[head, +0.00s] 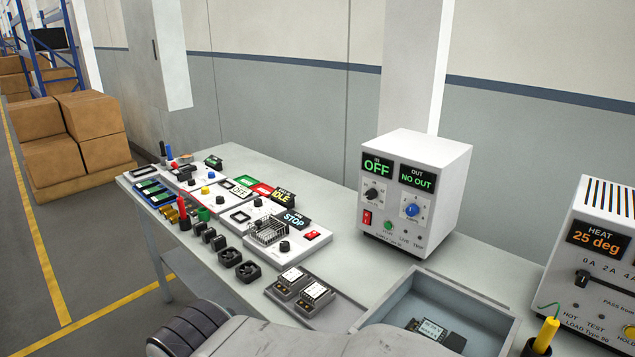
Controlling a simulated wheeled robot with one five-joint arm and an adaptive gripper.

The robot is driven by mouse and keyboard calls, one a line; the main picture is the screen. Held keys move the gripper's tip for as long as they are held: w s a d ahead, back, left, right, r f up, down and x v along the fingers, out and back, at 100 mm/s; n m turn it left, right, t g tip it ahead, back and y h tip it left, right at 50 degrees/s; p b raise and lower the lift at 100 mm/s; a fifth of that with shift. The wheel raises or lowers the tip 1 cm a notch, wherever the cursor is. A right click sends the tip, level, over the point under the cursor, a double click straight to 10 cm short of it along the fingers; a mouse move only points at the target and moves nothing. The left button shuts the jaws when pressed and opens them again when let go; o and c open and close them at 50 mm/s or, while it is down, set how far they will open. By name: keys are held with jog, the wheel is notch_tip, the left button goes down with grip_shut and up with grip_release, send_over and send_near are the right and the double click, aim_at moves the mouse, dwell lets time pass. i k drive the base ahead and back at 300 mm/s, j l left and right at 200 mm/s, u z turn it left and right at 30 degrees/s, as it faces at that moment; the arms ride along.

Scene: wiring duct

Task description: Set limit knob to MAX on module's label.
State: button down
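A white bench supply (415,190) stands upright on the table, right of centre. Its left display reads OFF and its right display reads NO OUT. It has a black knob (371,194) and a blue knob (411,210); the lettering around them is too small to read, so I cannot tell which is the limit knob. Two small modules with white labels, one (291,276) and another (315,292), lie in front of it. A third labelled module (431,329) lies in the grey tray. The label text is unreadable. My gripper's fingers are not in view; part of my arm crosses the bottom.
The grey tray (497,318) sits at the front right. A white HEAT unit (598,268) with a yellow-handled probe (546,335) is at the right edge. Panels, small fans and connectors fill the table's left. Bare table (325,216) lies left of the supply.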

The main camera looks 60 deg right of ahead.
aim_at(411, 209)
jog(key=z, duration=2.55)
jog(key=k+z, duration=0.2)
jog(key=z, duration=0.15)
